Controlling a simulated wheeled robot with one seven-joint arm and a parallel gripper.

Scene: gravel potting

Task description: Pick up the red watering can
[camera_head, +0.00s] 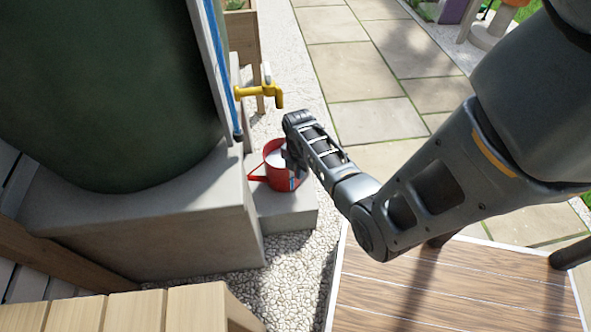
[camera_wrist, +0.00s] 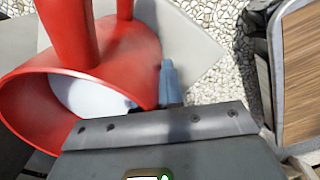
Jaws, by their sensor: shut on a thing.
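The red watering can (camera_head: 272,178) stands on a low grey block (camera_head: 290,217) below a yellow tap in the head view. In the wrist view the can (camera_wrist: 120,58) fills the upper left, with its round open mouth and pale inside showing. My gripper (camera_head: 294,172) is at the can's right side and shut on it. One bluish fingertip (camera_wrist: 170,85) shows against the can's side in the wrist view. The other finger is hidden, and the exact spot it grips cannot be seen.
A yellow tap (camera_head: 262,92) and a blue hose (camera_head: 226,70) are just above and left of the can. A large dark green barrel (camera_head: 110,90) stands on a concrete plinth (camera_head: 150,235). A wooden table (camera_head: 450,285) is at the lower right. Gravel (camera_head: 285,270) lies between.

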